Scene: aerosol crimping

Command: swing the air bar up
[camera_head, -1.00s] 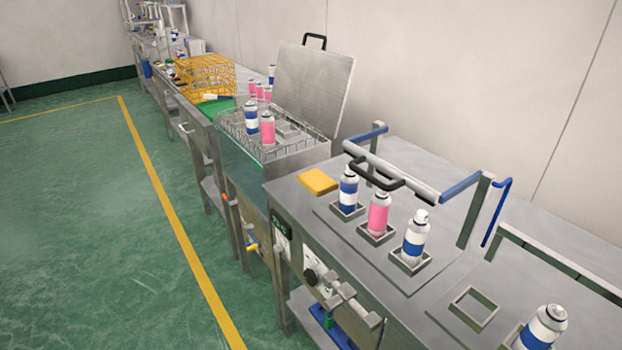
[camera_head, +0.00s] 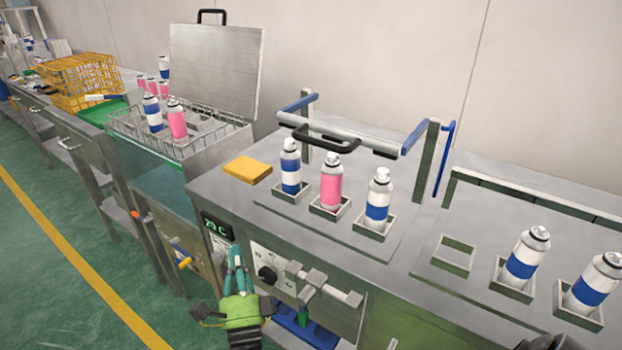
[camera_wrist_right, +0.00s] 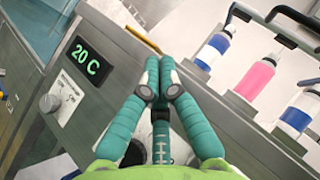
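The air bar (camera_head: 390,146) is a pale rod with blue arms (camera_head: 416,134) at its ends and a black loop handle (camera_head: 322,141). It runs behind the tops of a row of spray cans, between two posts. The handle shows close to the pink can's (camera_head: 331,183) top. My right gripper (camera_head: 237,250) has teal fingers and is in front of the bench, well below and left of the handle. In the right wrist view its fingertips (camera_wrist_right: 160,63) meet with nothing between them. The handle also shows at the upper right there (camera_wrist_right: 292,16). My left gripper is out of view.
Two blue-and-white cans (camera_head: 290,170) (camera_head: 378,196) flank the pink can in square holders. A yellow pad (camera_head: 247,169) lies left of them. A display (camera_wrist_right: 83,60) reads 20 C. More cans (camera_head: 525,258) stand at right; a wire-racked bath (camera_head: 215,142) with a raised lid is at left.

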